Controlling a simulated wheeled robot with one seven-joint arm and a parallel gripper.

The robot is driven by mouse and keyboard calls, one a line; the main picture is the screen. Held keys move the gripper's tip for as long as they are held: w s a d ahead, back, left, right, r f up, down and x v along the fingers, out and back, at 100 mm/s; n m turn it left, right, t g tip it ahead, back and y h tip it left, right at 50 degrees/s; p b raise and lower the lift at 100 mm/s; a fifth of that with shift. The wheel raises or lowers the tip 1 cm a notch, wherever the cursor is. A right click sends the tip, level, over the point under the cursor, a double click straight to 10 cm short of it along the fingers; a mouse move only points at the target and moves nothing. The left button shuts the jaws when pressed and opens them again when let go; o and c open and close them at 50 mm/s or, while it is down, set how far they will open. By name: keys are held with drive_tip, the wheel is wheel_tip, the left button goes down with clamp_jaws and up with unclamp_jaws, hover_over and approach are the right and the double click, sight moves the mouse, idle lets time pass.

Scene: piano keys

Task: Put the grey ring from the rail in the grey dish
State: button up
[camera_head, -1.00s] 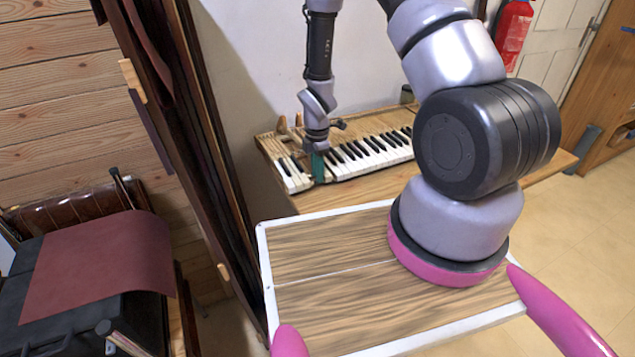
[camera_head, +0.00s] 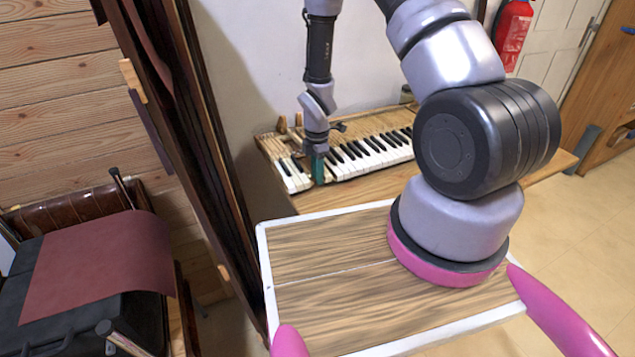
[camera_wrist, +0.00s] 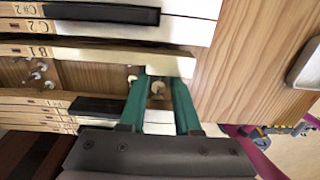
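My gripper (camera_wrist: 160,82) has two green fingers, pointing down into a gap among the piano keys in the wrist view. The fingertips are apart, on either side of a small pale round piece (camera_wrist: 157,88) on the wooden rail. This may be the grey ring, but its colour and hole are hard to make out. I cannot tell whether the fingers touch it. In the head view my gripper (camera_head: 318,168) is at the left part of the keyboard, its tips partly hidden. A pale, round-cornered object (camera_wrist: 305,65) at the wrist view's right edge may be the dish, mostly cut off.
The key marked B1 (camera_wrist: 100,54) lies just beside the fingertips. Pins (camera_wrist: 40,70) stand in the open key bed to the left. The keyboard (camera_head: 368,150) rests on a wooden table (camera_head: 345,190). Bare wood lies right of the keys in the wrist view.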

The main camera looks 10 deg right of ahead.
drive_tip(key=shift+f, duration=0.4)
idle(0.3)
drive_tip(key=c, duration=0.3)
